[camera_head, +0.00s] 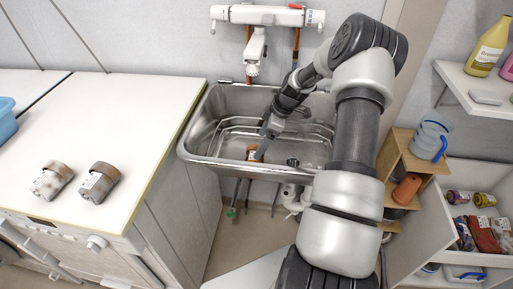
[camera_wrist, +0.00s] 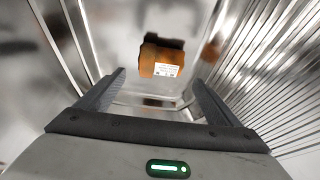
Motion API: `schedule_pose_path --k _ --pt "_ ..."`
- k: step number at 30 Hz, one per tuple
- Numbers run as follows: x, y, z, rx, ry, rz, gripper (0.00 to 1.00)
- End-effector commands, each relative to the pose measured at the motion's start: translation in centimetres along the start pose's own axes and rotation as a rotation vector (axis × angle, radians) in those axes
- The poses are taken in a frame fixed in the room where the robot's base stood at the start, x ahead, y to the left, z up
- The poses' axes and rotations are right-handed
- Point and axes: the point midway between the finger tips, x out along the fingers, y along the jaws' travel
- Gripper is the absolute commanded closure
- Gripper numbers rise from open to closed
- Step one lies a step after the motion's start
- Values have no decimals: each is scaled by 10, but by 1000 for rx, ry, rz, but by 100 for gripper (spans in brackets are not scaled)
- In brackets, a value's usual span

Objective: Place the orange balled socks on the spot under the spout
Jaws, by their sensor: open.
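The orange balled socks (camera_head: 251,153) lie on the floor of the steel washtub basin (camera_head: 190,140), partly covered by my gripper in the head view. In the wrist view the socks (camera_wrist: 158,60), orange-brown with a white label, lie ahead of the fingertips, roughly centred between them. My gripper (camera_head: 262,150) points down into the basin. Its two fingers (camera_wrist: 160,78) are apart with nothing held; the exact gap to the socks is hard to tell. The white tap with its spout (camera_head: 256,45) is on the wall above the basin's back edge.
Metal wire rails (camera_head: 230,122) line the basin. A white counter (camera_head: 120,110) on the left bears two brown rolled items (camera_head: 52,180) with labels. On the right are a wooden shelf unit (camera_head: 399,165) with a blue-handled jug (camera_head: 428,140), and an open drawer (camera_head: 450,195).

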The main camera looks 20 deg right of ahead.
Motion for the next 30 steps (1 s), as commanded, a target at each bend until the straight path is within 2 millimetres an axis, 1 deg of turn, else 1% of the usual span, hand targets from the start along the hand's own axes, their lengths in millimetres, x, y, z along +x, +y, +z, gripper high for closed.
schedule_pose_path --k 1,3,6,9,13,30 --pt "-13 1 0 0 0 2 13" --pt "-24 1 0 0 0 2 13" --pt "-36 0 0 1 0 0 13" --pt "-43 0 0 0 0 0 13" --pt "-45 0 0 0 0 -1 13" --pt "-45 0 0 0 0 -1 13"
